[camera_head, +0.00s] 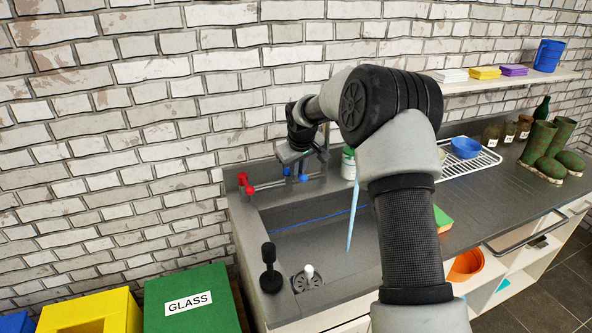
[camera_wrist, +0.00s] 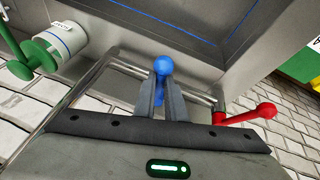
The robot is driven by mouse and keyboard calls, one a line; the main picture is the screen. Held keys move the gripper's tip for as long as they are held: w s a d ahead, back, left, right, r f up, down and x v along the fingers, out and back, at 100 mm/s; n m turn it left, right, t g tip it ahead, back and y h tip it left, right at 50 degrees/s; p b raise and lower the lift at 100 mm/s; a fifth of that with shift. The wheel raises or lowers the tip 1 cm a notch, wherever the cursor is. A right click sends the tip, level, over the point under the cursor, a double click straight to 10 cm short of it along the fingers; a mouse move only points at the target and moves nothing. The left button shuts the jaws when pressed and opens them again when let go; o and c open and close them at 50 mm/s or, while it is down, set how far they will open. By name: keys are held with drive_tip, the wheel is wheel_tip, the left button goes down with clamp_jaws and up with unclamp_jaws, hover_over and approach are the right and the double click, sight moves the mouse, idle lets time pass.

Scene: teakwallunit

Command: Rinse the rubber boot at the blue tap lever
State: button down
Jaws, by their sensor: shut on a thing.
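My gripper (camera_head: 295,170) is at the tap on the back wall of the sink. In the wrist view my gripper (camera_wrist: 162,100) is shut on the blue tap lever (camera_wrist: 163,66), its round blue end showing between the fingers. Bits of the blue lever (camera_head: 303,178) also show in the head view. A pale blue streak (camera_head: 354,215), like running water, comes down into the sink (camera_head: 312,238); its spout is hidden behind my arm. Dark green rubber boots (camera_head: 541,140) with brownish patches stand upright at the right end of the counter, away from my gripper.
A red tap lever (camera_head: 246,186) is left of the blue one. A green-capped bottle (camera_head: 348,164) stands behind the sink. A wire rack (camera_head: 484,160) holds a blue bowl (camera_head: 466,147). A black knobbed stopper (camera_head: 270,270) stands in front. Yellow and green GLASS (camera_head: 190,300) bins are left.

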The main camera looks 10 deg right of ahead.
drive_tip(key=c, duration=1.8)
unclamp_jaws()
drive_tip(key=v, duration=1.7)
drive_tip(key=shift+s+a+r, duration=0.1)
drive_tip(key=shift+r, duration=0.1)
